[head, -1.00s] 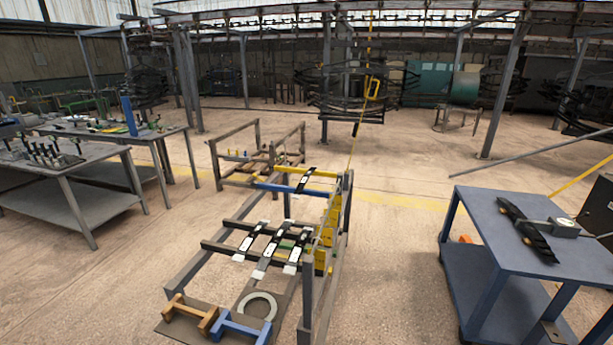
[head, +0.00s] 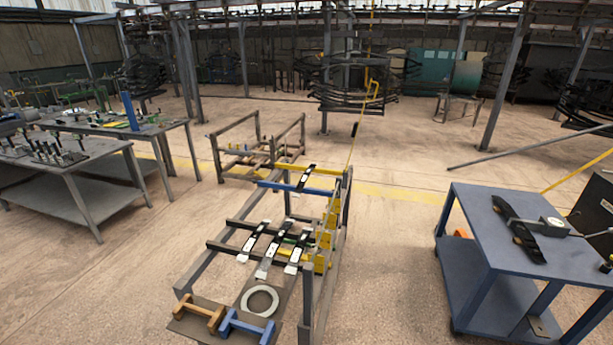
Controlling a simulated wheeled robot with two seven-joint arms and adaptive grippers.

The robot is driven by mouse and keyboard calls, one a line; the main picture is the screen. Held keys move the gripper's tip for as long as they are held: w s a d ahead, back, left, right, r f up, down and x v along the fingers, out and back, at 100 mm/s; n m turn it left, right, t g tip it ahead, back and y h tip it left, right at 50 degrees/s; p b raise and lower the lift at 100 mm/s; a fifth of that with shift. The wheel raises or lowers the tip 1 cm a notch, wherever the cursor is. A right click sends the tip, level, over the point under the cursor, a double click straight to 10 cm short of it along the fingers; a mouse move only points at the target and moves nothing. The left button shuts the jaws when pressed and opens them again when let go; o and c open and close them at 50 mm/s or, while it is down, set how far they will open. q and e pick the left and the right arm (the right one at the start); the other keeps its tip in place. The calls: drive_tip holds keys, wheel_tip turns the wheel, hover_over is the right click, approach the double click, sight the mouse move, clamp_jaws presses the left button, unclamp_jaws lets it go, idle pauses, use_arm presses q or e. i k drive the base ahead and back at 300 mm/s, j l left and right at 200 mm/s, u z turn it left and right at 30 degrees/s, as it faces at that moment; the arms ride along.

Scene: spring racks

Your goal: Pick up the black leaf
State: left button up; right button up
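Several dark leaf strips with white patches lie across the metal rack in the middle, including a left one (head: 254,241), a middle one (head: 275,248) and a right one (head: 299,246). Another black leaf (head: 306,179) lies at the rack's far end, across its blue and yellow bars. Thicker black leaves (head: 519,230) lie on the blue cart (head: 485,240) at the right, against a grey device. I cannot tell which of these is the task's leaf. Neither of my grippers is in view.
At the rack's near end are a pale ring (head: 260,301), a brown bracket (head: 199,312) and a blue bracket (head: 247,325). Workbenches with tools (head: 65,162) stand at the left. A yellow hook (head: 373,90) hangs beyond the rack. Floor is open between rack and cart.

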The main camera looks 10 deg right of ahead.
sight(298, 192)
drive_tip(key=i+j+u, duration=0.3)
drive_tip(key=j+u, duration=0.15)
drive_tip(key=i+j+u, duration=0.4)
drive_tip(key=j, duration=0.2)
drive_tip(key=i+j+u, duration=0.25)
drive_tip(key=u, duration=0.2)
drive_tip(key=i+j+u, duration=0.25)
drive_tip(key=u, duration=0.2)
drive_tip(key=i+j+u, duration=0.1)
drive_tip(key=i+u, duration=0.25)
drive_tip(key=i, duration=0.55)
drive_tip(key=i+j+z, duration=0.1)
drive_tip(key=i+z, duration=0.35)
drive_tip(key=i, duration=0.3)
drive_tip(key=i+z, duration=0.75)
drive_tip(key=z, duration=0.15)
drive_tip(key=i+l+z, duration=0.1)
drive_tip(key=i+z, duration=0.6)
drive_tip(key=z, duration=0.2)
drive_tip(key=i+z, duration=0.25)
drive_tip(key=i, duration=0.15)
drive_tip(key=i+j+z, duration=0.1)
drive_tip(key=i+z, duration=0.2)
drive_tip(key=i, duration=0.15)
